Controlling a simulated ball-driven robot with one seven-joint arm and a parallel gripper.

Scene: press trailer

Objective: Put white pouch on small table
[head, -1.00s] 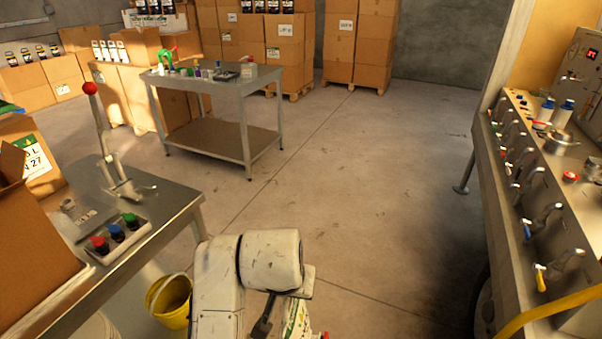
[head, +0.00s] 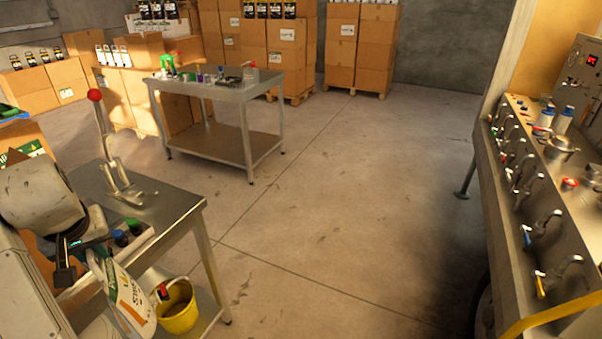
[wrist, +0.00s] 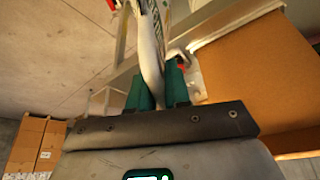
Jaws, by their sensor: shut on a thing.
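The white pouch (head: 130,300) with green and orange print hangs at the lower left of the head view, beside the front edge of the near steel table (head: 170,208). My gripper (wrist: 160,88) is shut on the pouch's narrow end with its teal fingers in the wrist view, where the pouch (wrist: 150,45) extends upward. In the head view my arm covers part of the table's left side and the fingers are mostly hidden. A second steel table (head: 240,92) stands farther back with bottles and small items on top.
A lever press with a red knob (head: 95,95) and colored-cap bottles (head: 133,226) occupy the near table. A yellow bucket (head: 178,312) is low beside the pouch. Cardboard boxes (head: 290,45) line the back. A counter with taps (head: 535,190) stands right. The middle floor is clear.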

